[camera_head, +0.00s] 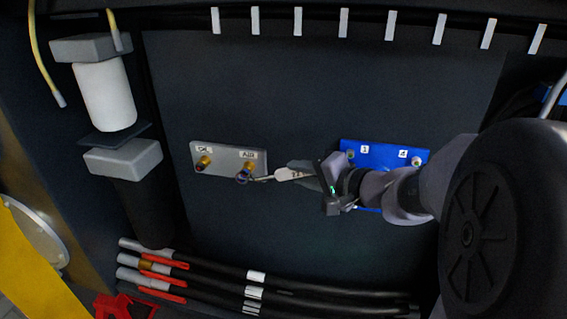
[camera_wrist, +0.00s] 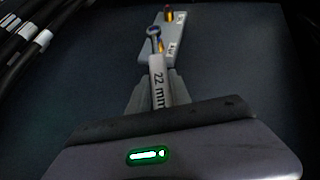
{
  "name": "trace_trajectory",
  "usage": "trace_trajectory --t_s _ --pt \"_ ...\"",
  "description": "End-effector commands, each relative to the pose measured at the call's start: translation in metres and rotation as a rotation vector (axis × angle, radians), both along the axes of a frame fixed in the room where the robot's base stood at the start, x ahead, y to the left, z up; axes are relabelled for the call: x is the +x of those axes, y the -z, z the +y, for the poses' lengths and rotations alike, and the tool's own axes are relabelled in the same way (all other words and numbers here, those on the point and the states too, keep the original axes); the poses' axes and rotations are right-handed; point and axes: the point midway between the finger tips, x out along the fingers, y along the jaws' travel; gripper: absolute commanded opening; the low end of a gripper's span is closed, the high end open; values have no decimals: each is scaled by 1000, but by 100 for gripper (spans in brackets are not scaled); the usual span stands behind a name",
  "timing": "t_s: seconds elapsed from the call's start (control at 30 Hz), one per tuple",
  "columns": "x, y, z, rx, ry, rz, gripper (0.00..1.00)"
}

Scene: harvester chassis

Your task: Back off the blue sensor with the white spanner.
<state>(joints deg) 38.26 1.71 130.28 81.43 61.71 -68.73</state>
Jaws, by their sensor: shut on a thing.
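The white spanner (camera_head: 287,174), its handle marked 22 mm in the wrist view (camera_wrist: 158,85), is held in my gripper (camera_head: 313,174) and points left. My gripper's fingers are shut on its handle. The blue sensor (camera_head: 243,179) sits on a brass fitting under the AIR label on a grey plate (camera_head: 228,158). The spanner's ring end is at this sensor. In the wrist view a dark blue spot shows inside the ring (camera_wrist: 154,31), with brass close beside it. Whether the ring is fully seated around the sensor I cannot tell.
A second brass fitting with a reddish tip (camera_head: 203,163) is on the plate's left. A blue plate (camera_head: 376,149) with two fittings is behind my arm. Black hoses with red levers (camera_head: 163,279) run below. A white filter cylinder (camera_head: 104,95) stands at upper left.

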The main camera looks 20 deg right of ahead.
Motion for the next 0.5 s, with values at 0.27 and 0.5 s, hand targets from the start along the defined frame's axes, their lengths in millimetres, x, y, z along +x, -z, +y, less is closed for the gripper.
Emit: trace_trajectory --t_s 0.27,0.5 --pt "-14 -1 10 0 1 -1 0" --pt "-42 -1 31 -1 0 -2 0"
